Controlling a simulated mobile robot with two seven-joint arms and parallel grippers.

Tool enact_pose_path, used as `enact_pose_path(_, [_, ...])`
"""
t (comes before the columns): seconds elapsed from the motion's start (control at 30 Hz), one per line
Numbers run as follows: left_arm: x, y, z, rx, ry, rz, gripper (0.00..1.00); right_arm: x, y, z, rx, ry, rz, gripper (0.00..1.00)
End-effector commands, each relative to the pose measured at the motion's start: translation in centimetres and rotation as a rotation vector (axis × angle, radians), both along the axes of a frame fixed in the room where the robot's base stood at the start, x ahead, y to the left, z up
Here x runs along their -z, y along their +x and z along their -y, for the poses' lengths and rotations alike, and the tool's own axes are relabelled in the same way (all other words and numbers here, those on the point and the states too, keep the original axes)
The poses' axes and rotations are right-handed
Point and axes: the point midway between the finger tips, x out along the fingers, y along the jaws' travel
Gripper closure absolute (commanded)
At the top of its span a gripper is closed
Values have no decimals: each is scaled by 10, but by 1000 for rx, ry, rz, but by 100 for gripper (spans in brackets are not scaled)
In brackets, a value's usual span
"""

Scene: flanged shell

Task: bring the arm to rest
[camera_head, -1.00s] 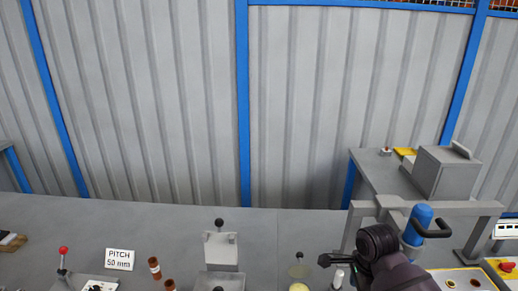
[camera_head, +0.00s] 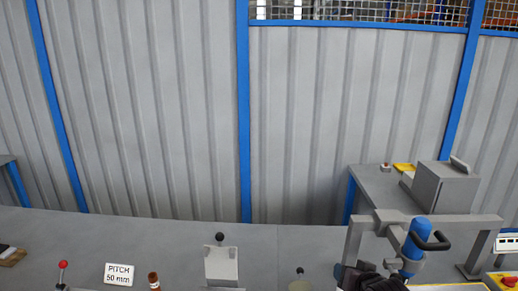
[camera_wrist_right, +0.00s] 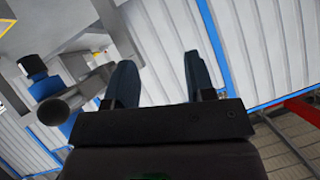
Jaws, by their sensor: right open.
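My right arm shows at the bottom edge of the head view, dark and low in front of the grey frame. My right gripper (camera_wrist_right: 160,85) fills the lower middle of the right wrist view. Its two dark fingers stand apart with nothing between them, only the grey wall panels behind. The fingertips are not clearly visible in the head view. My left gripper and arm are in neither view.
A grey frame (camera_head: 440,220) holds a blue cylinder (camera_head: 415,240) with a dark handle close to my right arm. A grey box (camera_head: 445,188) stands behind it. A "PITCH 50 mm" sign (camera_head: 119,274), a red-knobbed lever (camera_head: 62,268) and a brown bottle (camera_head: 154,281) stand on the bench (camera_head: 60,235).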

Motion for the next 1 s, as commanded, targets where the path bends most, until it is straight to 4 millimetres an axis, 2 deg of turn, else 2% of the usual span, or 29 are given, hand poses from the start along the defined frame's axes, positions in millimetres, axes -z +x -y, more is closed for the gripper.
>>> enact_pose_path(0.2, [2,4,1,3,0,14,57,37,-57,12,-118,-281,231,50])
enact_pose_path(0.33, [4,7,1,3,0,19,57,64,-101,20,-134,-383,283,50])
enact_pose_path(0.47, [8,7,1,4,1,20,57,97,-150,29,-118,-404,252,50])
enact_pose_path(0.6, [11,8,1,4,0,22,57,138,-205,38,-100,-395,143,50])
enact_pose_path(0.7, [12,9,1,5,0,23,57,159,-237,42,-89,-385,79,50])
enact_pose_path(0.83, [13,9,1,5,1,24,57,175,-262,45,-80,-379,26,50])
enact_pose_path(1.0, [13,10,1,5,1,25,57,179,-270,47,-79,-379,11,50])
